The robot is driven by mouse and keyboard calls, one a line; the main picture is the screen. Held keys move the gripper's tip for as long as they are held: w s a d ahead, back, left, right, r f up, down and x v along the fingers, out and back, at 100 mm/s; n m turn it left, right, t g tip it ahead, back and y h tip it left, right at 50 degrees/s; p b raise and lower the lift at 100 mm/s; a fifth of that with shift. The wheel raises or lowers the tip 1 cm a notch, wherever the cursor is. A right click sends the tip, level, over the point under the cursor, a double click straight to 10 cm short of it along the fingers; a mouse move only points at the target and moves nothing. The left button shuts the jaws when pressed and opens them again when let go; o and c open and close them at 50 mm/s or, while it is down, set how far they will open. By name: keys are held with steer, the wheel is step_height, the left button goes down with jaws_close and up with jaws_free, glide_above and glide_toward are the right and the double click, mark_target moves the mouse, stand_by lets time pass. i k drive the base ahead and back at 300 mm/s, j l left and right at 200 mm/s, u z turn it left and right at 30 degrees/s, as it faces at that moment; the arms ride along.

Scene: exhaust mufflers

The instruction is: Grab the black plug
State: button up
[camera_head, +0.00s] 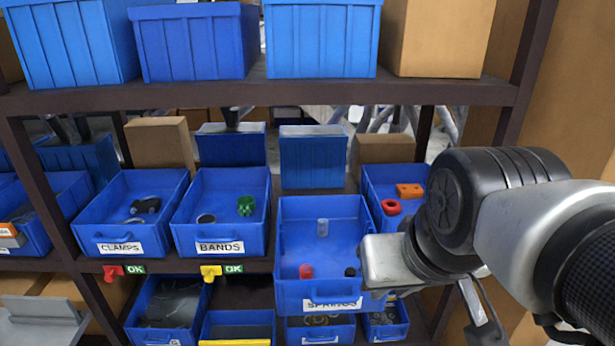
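The black plug (350,271) is a small dark piece on the floor of the blue bin labelled SPRINGS (320,207), near its front right corner. A red piece (306,271) lies to its left in the same bin, and a small clear grey cylinder (323,227) stands farther back. My gripper (388,262) comes in from the right, and its pale grey body overlaps the bin's right side in the picture, just right of the plug. Its fingers cannot be made out, so I cannot tell whether it is open or holds anything.
The SPRINGS bin sits forward of its neighbours. To its left are the BANDS bin (221,247) and the CLAMPS bin (122,248). A bin with orange and red parts (373,182) is behind my arm. A dark shelf beam (260,96) crosses above, and the shelf has uprights on both sides.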

mark_target(351, 272)
steer(key=i+l+u, duration=0.2)
steer(key=l+u, duration=0.15)
steer(key=i+l+u, duration=0.1)
steer(key=l+u, duration=0.4)
steer(key=k+j+z, duration=0.2)
steer(key=j+z, duration=0.15)
steer(key=z, duration=0.15)
steer(key=i+j+z, duration=0.15)
steer(key=i+z, duration=0.15)
steer(key=i, duration=0.1)
